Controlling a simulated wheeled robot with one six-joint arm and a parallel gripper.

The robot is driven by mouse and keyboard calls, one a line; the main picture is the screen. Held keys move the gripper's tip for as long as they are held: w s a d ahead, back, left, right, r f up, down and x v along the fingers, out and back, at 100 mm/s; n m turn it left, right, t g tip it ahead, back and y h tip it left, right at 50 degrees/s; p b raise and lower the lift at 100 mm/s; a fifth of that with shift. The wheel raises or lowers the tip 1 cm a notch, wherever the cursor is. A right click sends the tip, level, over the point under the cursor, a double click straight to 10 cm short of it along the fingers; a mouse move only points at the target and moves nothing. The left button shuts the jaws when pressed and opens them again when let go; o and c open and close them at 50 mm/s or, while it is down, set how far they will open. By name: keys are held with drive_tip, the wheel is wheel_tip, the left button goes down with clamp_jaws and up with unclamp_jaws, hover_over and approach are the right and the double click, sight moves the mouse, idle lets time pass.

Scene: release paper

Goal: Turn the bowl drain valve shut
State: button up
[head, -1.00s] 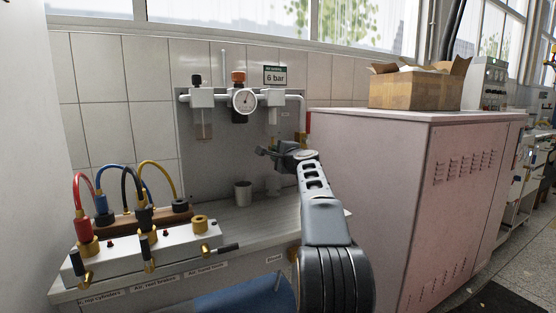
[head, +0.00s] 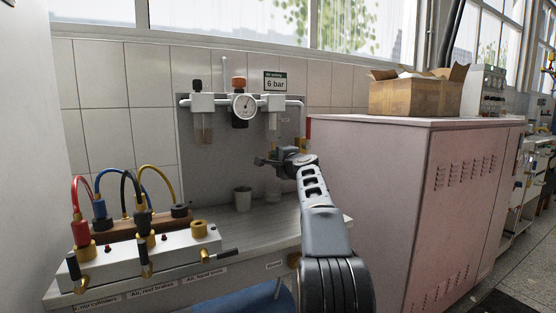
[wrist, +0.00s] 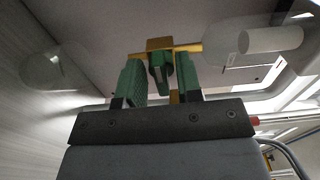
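The bowl drain valve shows in the wrist view as a brass body (wrist: 160,44) with a thin brass bar and a green lever (wrist: 159,73). My gripper (wrist: 160,85) is open, its two green-padded fingers on either side of the lever. Gaps show between the lever and both pads. In the head view my gripper (head: 265,160) is in front of the panel, just below the right-hand filter unit (head: 275,104). The valve is hidden or too small to tell there. A clear bowl (wrist: 265,45) with a white cylinder inside is right of the valve in the wrist view.
A pressure gauge (head: 244,106) and another filter bowl (head: 203,130) are to the left on the panel. A grey cup (head: 243,199) stands on the bench below. A manifold with coloured hoses (head: 150,245) is front left. A pinkish cabinet (head: 390,210) is close on the right.

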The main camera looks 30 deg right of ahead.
drive_tip(key=shift+o, duration=0.4)
drive_tip(key=shift+s, duration=0.15)
drive_tip(key=s+a+b, duration=0.1)
drive_tip(key=s+b, duration=0.1)
drive_tip(key=s, duration=1.1)
drive_tip(key=shift+s+a, duration=0.25)
drive_tip(key=shift+a, duration=0.15)
